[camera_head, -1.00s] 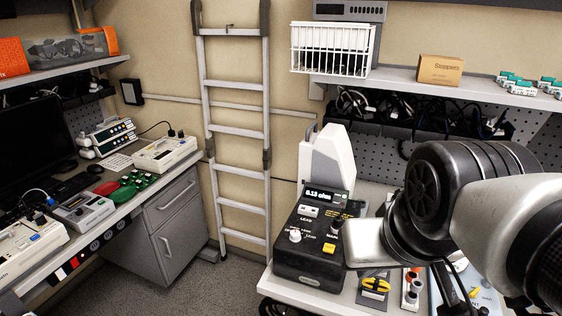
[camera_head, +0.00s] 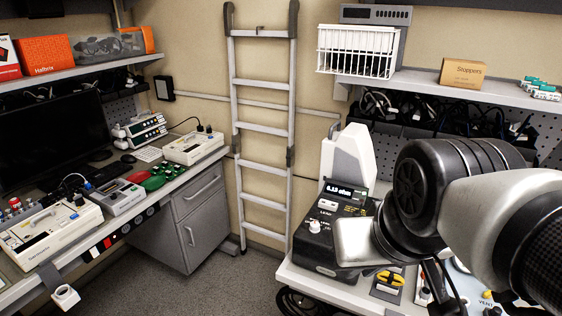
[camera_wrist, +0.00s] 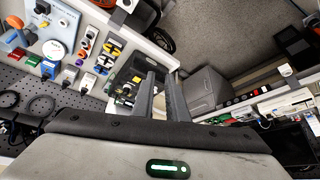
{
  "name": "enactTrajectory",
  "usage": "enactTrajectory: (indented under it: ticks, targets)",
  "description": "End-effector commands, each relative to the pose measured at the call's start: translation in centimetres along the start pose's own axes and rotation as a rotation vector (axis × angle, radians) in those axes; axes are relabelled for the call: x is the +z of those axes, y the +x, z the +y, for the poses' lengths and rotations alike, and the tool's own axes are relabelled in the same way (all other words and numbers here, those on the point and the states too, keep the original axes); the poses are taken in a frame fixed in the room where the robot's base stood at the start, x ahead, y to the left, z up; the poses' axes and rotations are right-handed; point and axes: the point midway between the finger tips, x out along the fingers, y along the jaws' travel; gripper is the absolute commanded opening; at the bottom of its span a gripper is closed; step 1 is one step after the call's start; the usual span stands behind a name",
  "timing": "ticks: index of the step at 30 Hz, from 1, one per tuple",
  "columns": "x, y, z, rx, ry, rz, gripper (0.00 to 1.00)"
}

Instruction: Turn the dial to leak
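The black pump tester (camera_head: 318,258) stands on the right bench in the head view, with a lit display (camera_head: 345,191) on top. Its white dial (camera_head: 315,226) sits on the sloped face, left of my arm. The lettering around it is too small to read surely. My arm covers the right part of the face. My gripper's fingers do not show clearly in the head view. In the wrist view my gripper (camera_wrist: 160,76) has two grey fingers apart with nothing between them. The tester (camera_wrist: 124,88) shows just left of the fingers, apart from them.
A white upright device (camera_head: 345,160) stands behind the tester. A yellow-handled item (camera_head: 388,278) lies in front of my arm. A ladder (camera_head: 265,130) leans on the wall. The left bench holds a monitor (camera_head: 50,140) and several instruments. The floor between the benches is clear.

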Motion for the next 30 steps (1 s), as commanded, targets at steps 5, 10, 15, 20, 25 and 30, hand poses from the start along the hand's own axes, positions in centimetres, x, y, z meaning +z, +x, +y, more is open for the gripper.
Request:
enactTrajectory:
  ticks: [5,10,15,20,25,30]
  targets:
    - [-3.8,-0.4,0.0,-0.023,0.097,-0.05,0.43]
    - [-11.5,0.5,0.5,-0.036,0.302,-0.156,0.43]
    - [-18.8,3.7,1.2,-0.006,0.51,-0.261,0.43]
    - [-24.3,8.8,1.4,0.06,0.68,-0.35,0.43]
    - [-27.9,14.6,0.9,0.148,0.81,-0.416,0.43]
    - [-29.1,18.3,0.1,0.209,0.875,-0.448,0.43]
